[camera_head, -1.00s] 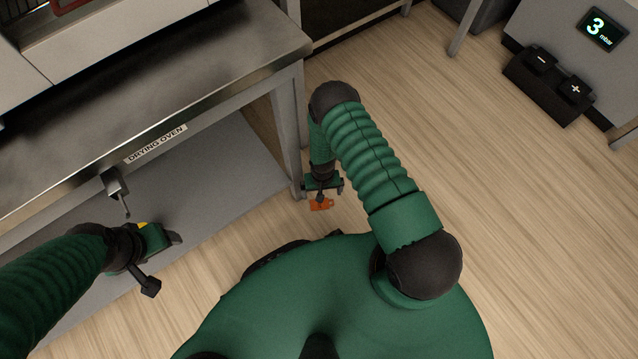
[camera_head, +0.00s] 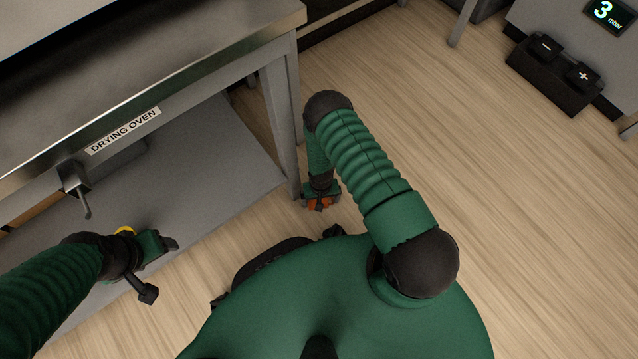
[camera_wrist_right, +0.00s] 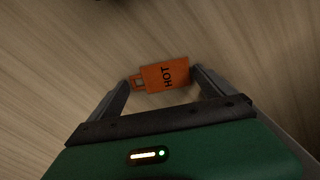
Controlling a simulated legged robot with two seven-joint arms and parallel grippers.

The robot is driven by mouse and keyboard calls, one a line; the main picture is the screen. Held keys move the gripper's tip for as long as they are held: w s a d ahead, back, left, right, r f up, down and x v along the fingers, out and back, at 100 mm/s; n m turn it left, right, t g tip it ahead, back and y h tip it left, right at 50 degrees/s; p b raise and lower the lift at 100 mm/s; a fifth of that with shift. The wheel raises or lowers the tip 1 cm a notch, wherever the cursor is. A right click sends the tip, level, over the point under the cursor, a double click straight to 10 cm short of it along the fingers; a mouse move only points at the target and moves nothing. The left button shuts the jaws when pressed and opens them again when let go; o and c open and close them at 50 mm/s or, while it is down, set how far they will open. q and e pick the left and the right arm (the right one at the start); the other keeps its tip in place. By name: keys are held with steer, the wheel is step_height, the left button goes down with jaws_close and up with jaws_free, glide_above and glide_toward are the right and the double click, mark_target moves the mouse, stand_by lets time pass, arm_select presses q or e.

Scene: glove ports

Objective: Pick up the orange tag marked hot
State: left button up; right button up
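The orange tag (camera_wrist_right: 165,76) marked HOT lies between the two fingertips of my right gripper (camera_wrist_right: 160,77) in the right wrist view, its lettering facing the camera. The fingers stand wide apart, one beside each end of the tag, and no firm grip shows. It appears to be at floor level; any small height is hard to judge. In the head view the tag (camera_head: 319,204) shows as an orange patch partly hidden by my right gripper (camera_head: 320,203). My left gripper (camera_head: 160,268) is open and empty near the bench at the left.
The drying oven's bench (camera_head: 200,75) has a leg (camera_head: 281,125) just left of my right gripper. A handle (camera_head: 76,185) hangs from its front, above a grey lower shelf (camera_head: 215,165). A pedal box (camera_head: 553,75) stands at the upper right. The wooden floor on the right is clear.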

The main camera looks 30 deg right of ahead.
steer(key=c, duration=0.9)
steer(key=shift+c, duration=0.2)
arm_select(q)
steer(key=shift+r, duration=0.1)
arm_select(e)
steer(key=shift+r, duration=0.1)
